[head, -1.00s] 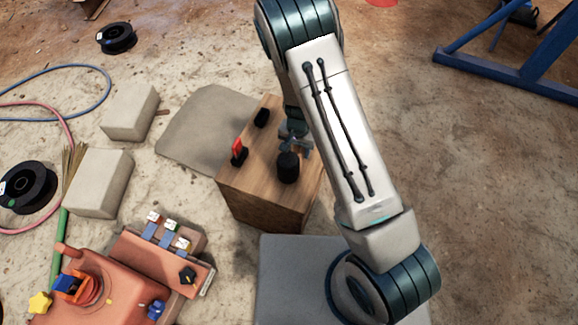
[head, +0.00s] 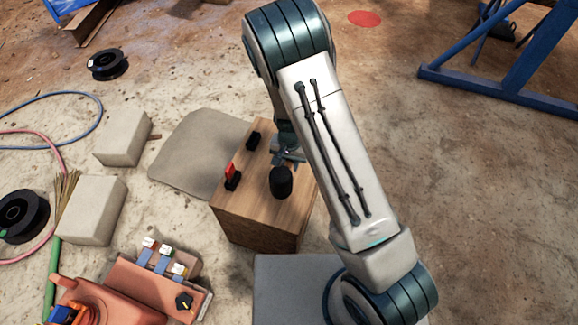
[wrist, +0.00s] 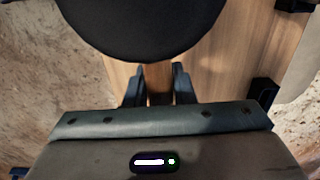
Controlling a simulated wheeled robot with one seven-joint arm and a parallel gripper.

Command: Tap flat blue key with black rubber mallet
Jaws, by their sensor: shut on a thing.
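My gripper (head: 287,158) is shut on the wooden handle (wrist: 158,85) of the black rubber mallet. The round black mallet head (head: 281,182) shows over the wooden block's top in the head view. In the wrist view the head (wrist: 140,25) fills the top middle, with the handle between my two fingers. Whether the mallet touches the block is hard to tell. Several blue pieces (head: 160,262) with white, red and yellow ends sit in a row on the orange machine at lower left. Which one is the flat key is too small to tell.
The wooden block (head: 262,210) also carries a red-and-black holder (head: 232,176) and a small black block (head: 253,140). The orange machine (head: 125,305) has a black knob (head: 184,302). Pale stone blocks (head: 92,208), cable reels and hoses lie left.

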